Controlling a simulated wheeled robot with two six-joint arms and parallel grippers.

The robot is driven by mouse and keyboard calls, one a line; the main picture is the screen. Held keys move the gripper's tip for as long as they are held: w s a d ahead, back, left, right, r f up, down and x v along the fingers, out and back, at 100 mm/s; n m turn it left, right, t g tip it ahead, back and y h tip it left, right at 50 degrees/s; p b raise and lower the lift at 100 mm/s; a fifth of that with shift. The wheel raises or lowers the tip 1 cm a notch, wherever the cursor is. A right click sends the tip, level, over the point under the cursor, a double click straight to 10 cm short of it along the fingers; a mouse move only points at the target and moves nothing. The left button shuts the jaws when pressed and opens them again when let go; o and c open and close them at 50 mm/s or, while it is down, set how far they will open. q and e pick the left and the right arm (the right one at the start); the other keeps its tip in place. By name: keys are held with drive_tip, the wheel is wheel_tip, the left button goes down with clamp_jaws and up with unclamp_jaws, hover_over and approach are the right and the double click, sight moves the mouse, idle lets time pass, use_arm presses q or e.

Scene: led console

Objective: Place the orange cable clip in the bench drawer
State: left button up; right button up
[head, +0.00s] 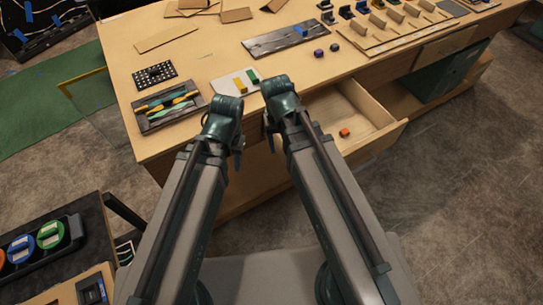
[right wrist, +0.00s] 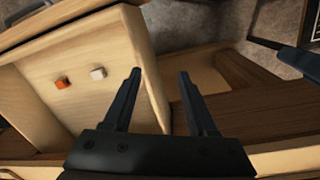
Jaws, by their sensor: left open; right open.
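The bench drawer (head: 375,112) stands pulled open, to the right of my arms in the head view. The orange cable clip (head: 344,132) lies on the drawer floor. In the right wrist view the orange clip (right wrist: 62,83) lies beside a small white block (right wrist: 97,73) in the drawer (right wrist: 85,115). My right gripper (right wrist: 158,75) is open with nothing between its fingers, over the drawer's edge, apart from the clip. My left gripper (head: 237,160) is open at the bench's front edge, left of the drawer; its fingers are small in the head view.
A light plate with a yellow and a green block (head: 253,76) sits just beyond my grippers. A tray of screwdrivers (head: 170,106) and a black perforated plate (head: 155,75) are to the left. A dark panel with a blue block (head: 301,30) lies farther back.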

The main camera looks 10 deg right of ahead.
drive_tip(key=s+a+n, duration=0.3)
drive_tip(key=s+a, duration=0.1)
drive_tip(key=shift+s, duration=0.3)
idle(1.1)
